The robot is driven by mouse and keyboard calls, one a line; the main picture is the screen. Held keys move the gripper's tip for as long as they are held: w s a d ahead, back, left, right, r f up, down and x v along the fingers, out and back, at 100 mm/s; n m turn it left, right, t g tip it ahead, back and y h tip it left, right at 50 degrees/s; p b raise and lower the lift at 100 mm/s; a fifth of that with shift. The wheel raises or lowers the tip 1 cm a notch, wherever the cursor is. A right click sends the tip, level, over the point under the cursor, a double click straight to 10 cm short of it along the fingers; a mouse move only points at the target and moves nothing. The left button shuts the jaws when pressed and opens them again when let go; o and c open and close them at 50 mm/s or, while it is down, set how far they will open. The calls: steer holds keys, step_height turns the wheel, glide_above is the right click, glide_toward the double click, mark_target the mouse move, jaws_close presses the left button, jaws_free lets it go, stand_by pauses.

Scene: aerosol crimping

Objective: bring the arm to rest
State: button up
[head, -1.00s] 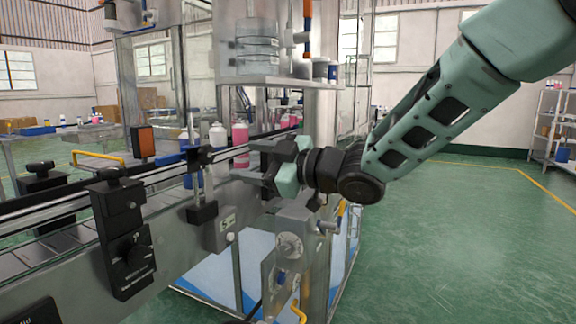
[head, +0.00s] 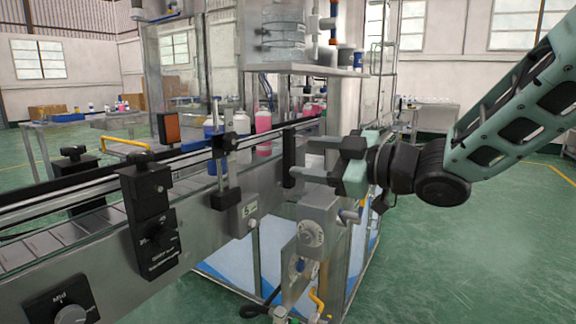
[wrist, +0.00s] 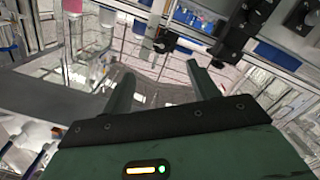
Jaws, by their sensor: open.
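My gripper (head: 312,160) is in the right middle of the head view, beside the conveyor's near side. Its two fingers point left, stand apart and hold nothing. The arm reaches in from the upper right. In the wrist view the two green fingers of my gripper (wrist: 163,85) are spread, with an empty gap between them. Whether a fingertip touches the machine frame cannot be told.
The conveyor (head: 100,215) runs across the left, carrying a pink bottle (head: 263,130) and other bottles. A black control box (head: 150,215) and a metal valve block (head: 312,235) stand close by. Green floor (head: 480,250) is clear at the right.

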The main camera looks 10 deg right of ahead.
steer(key=s+f+m+g+h, duration=0.75)
steer(key=s+f+h, duration=0.25)
steer(key=s+f, duration=0.7)
steer(key=s+d+f+m+g+h, duration=0.1)
steer(key=s+g, duration=0.1)
steer(key=s, duration=0.4)
steer(key=s+d+f+g+h, duration=0.1)
steer(key=s+f+g+h, duration=0.1)
steer(key=s, duration=0.4)
step_height(320, 180, up, 17)
steer(key=p, duration=1.7)
steer(key=shift+w+f, duration=0.15)
steer(key=shift+w, duration=0.2)
